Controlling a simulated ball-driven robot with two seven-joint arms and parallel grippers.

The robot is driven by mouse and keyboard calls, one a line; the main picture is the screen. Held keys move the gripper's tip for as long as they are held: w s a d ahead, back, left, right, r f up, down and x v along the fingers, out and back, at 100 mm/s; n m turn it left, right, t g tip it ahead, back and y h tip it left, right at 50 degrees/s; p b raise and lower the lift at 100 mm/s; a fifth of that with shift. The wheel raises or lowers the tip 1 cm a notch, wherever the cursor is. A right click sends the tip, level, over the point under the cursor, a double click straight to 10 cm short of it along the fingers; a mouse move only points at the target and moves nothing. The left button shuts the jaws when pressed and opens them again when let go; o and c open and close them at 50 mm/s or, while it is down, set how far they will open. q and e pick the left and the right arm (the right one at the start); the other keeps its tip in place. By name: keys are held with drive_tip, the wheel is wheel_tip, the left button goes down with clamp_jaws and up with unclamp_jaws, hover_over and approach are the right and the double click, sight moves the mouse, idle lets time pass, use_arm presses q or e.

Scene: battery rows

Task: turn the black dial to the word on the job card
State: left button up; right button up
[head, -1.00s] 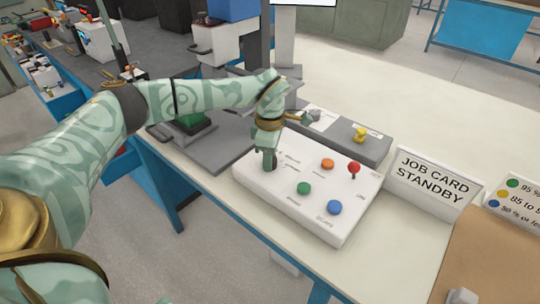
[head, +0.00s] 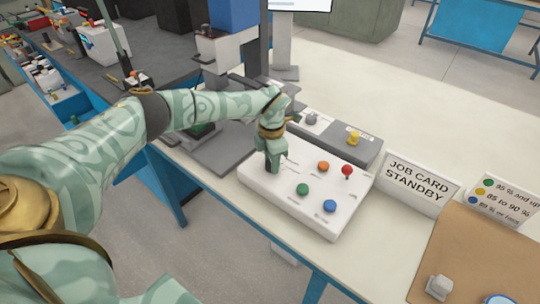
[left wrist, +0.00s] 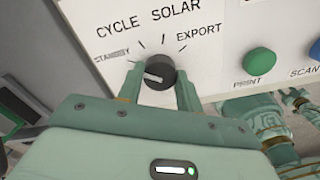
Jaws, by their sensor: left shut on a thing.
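The black dial (left wrist: 160,72) sits on the white control panel (head: 325,225). In the left wrist view its white mark points left, near the STANDBY end of the printed words, which also read CYCLE, SOLAR and EXPORT. My left gripper (left wrist: 160,80) is shut on the dial, one finger on each side; in the head view the gripper (head: 272,168) comes down on the panel's left part and hides the dial. The job card (head: 417,183) stands upright right of the panel and reads STANDBY. My right gripper cannot be made out.
A colour key card (head: 503,200) stands at right.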

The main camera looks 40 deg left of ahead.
use_arm(q)
drive_tip(key=shift+r+n+p, duration=0.1)
drive_tip(key=shift+n+p, duration=0.2)
drive_tip(key=shift+n, duration=0.2)
drive_tip(key=o, duration=1)
wheel_tip(320, 180, up, 16)
drive_tip(key=p, duration=0.3)
drive_tip(key=shift+r+p, duration=0.1)
drive_tip(key=shift+p, duration=0.3)
